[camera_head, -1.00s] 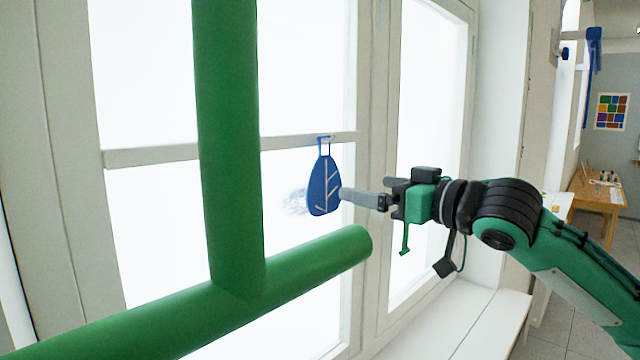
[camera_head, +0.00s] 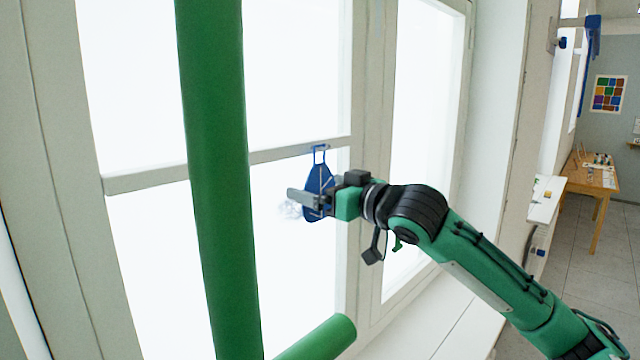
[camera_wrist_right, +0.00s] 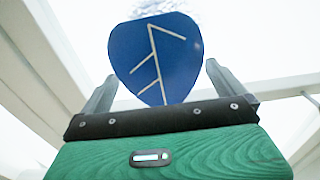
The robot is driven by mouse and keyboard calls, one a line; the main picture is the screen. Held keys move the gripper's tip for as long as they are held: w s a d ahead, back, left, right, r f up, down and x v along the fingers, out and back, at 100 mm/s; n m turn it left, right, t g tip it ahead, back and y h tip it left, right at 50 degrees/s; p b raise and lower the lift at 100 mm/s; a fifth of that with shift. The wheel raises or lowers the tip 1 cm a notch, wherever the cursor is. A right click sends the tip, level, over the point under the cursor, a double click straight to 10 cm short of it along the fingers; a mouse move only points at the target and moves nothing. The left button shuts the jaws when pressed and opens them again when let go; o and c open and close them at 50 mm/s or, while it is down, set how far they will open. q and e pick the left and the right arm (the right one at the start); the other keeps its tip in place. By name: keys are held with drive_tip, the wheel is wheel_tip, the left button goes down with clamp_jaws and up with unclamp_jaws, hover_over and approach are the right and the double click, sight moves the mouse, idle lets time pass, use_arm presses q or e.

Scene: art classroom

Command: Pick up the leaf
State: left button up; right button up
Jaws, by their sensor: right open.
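The blue leaf (camera_head: 317,180) with pale veins hangs upright by a blue loop from the horizontal window bar. My right gripper (camera_head: 305,198) is in front of its lower part and hides some of it. In the right wrist view the leaf (camera_wrist_right: 156,55) fills the upper middle, between the two grey fingers of the right gripper (camera_wrist_right: 158,88). The fingers are apart, one on each side of the leaf; a gap shows at each side there. My left gripper is not in view.
A white sill (camera_head: 425,315) runs below the window. A thick green post (camera_head: 215,150) stands left of the leaf. A wooden table (camera_head: 590,180) is far off at the right.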

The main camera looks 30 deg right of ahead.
drive_tip(key=shift+p+x, duration=0.4)
drive_tip(key=shift+x, duration=0.7)
drive_tip(key=shift+w+a, duration=0.15)
drive_tip(key=shift+w, duration=0.05)
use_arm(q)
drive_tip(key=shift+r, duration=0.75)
use_arm(e)
drive_tip(key=shift+c, duration=0.4)
drive_tip(key=c, duration=0.8)
